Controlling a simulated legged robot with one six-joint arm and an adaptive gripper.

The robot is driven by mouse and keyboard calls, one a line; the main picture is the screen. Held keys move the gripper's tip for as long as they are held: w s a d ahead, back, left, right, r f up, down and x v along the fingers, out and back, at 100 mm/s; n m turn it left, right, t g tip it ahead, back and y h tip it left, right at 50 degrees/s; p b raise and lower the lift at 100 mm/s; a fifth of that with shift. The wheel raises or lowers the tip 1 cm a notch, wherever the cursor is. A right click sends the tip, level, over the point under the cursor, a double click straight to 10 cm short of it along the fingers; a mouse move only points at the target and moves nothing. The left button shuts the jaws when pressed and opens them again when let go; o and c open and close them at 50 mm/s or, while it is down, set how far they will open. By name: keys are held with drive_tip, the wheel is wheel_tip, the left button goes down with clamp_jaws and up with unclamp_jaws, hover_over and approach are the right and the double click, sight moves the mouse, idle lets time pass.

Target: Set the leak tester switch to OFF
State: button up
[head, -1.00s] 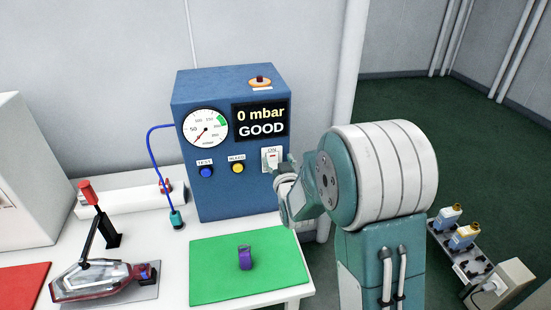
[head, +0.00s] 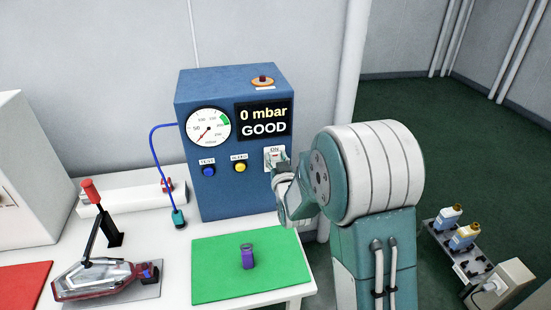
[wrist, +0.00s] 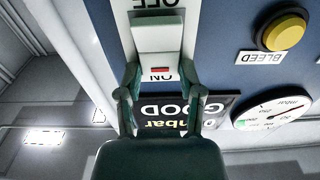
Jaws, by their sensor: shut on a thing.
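The leak tester (head: 222,185) is a blue box on the white bench with a round gauge and a display reading "0 mbar GOOD". Its switch (wrist: 158,42) is a white rocker with a red mark, shown upside down in the wrist view between the OFF and ON labels. In the head view, the ON label is at the top and my gripper hides most of the switch. My gripper (wrist: 160,76) is at the panel with its fingers on either side of the rocker, shut on it near the ON end. It also shows in the head view (head: 279,166).
Blue TEST (head: 208,170) and yellow BLEED (head: 240,167) buttons are left of the switch. A purple part (head: 247,257) stands on a green mat (head: 215,285). A blue hose (head: 152,160) runs beside the tester.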

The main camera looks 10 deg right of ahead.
drive_tip(key=shift+s+f+t, duration=0.15)
drive_tip(key=shift+f+t, duration=0.1)
drive_tip(key=shift+t, duration=0.85)
drive_tip(key=shift+s+f+t, duration=0.1)
drive_tip(key=shift+f+t, duration=0.1)
drive_tip(key=shift+t, duration=0.9)
drive_tip(key=o, duration=1.1)
drive_tip(key=shift+o, duration=0.2)
drive_tip(key=shift+s, duration=0.1)
drive_tip(key=v, duration=1.1)
drive_tip(key=shift+s+f, duration=0.25)
drive_tip(key=shift+s, duration=0.05)
drive_tip(key=shift+w+a, duration=0.1)
